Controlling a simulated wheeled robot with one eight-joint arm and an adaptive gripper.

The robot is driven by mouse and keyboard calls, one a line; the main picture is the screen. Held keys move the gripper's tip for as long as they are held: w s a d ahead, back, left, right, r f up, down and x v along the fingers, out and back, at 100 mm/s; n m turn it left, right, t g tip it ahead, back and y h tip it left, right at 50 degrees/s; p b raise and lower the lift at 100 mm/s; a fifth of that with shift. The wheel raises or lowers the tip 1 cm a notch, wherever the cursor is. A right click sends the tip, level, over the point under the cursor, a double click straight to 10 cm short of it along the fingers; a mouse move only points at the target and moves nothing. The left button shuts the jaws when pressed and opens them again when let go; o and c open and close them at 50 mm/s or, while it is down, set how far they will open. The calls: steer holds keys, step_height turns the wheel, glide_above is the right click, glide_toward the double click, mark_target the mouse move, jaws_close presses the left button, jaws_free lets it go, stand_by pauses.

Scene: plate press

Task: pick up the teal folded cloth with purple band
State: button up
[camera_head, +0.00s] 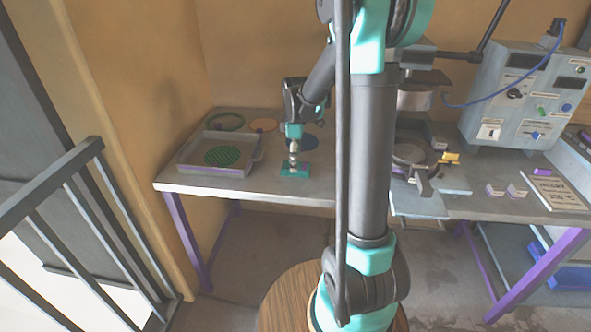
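A small flat teal piece (303,173), which looks like the folded cloth, lies on the grey table near its front edge, right of the tray. Its purple band cannot be made out at this size. My gripper (293,163) points down directly over the cloth, with its fingertips at or just above it. The fingers hide part of the cloth. I cannot tell whether they touch it or whether they are open or shut.
A shallow tray (208,169) holding a green patterned disc (222,156) stands left of my gripper. A green ring (225,121), an orange disc (264,125) and a blue disc (306,142) lie behind. A press (413,154) and control box (518,100) stand right.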

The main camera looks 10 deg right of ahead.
step_height(320, 180, down, 2)
steer(key=c, duration=1.2)
steer(key=shift+r, duration=0.1)
steer(key=shift+c, duration=0.2)
step_height(320, 180, up, 20)
